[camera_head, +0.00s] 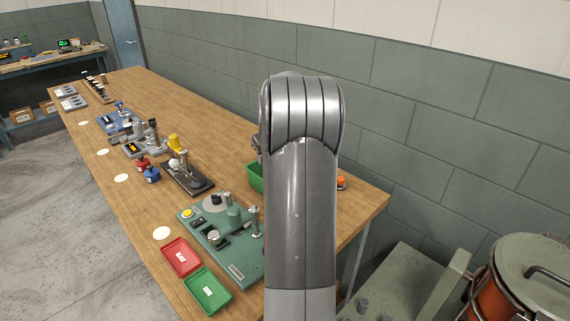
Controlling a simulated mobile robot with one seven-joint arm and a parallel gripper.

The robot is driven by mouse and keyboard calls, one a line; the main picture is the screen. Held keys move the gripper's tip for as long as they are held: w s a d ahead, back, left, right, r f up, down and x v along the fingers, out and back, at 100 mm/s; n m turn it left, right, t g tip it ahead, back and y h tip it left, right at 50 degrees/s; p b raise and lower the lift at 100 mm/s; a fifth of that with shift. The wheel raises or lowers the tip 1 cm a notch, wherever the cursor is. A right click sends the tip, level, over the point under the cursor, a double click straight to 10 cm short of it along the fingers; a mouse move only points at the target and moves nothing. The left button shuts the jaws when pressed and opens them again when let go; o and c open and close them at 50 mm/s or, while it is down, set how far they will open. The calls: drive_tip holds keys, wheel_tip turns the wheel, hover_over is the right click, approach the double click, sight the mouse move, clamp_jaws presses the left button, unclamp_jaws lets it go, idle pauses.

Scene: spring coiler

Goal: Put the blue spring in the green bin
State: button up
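A small blue piece (152,174) stands on the wooden bench beside a similar red piece; it is too small to tell whether it is the blue spring. A green box-like bin (256,178) sits on the bench toward the wall, mostly hidden behind my arm. A shallow green tray (208,291) with a white label lies at the bench's front edge; I see no spring in it. My grey arm stands upright through the middle of the view and hides part of the bench. My gripper does not show clearly.
A green machine (222,235) stands beside a labelled red tray (181,257). A dark fixture with a yellow top (187,178) and blue-grey machines stand farther along the bench (180,110). A grey-green block wall runs behind. An orange drum (530,285) stands at lower right.

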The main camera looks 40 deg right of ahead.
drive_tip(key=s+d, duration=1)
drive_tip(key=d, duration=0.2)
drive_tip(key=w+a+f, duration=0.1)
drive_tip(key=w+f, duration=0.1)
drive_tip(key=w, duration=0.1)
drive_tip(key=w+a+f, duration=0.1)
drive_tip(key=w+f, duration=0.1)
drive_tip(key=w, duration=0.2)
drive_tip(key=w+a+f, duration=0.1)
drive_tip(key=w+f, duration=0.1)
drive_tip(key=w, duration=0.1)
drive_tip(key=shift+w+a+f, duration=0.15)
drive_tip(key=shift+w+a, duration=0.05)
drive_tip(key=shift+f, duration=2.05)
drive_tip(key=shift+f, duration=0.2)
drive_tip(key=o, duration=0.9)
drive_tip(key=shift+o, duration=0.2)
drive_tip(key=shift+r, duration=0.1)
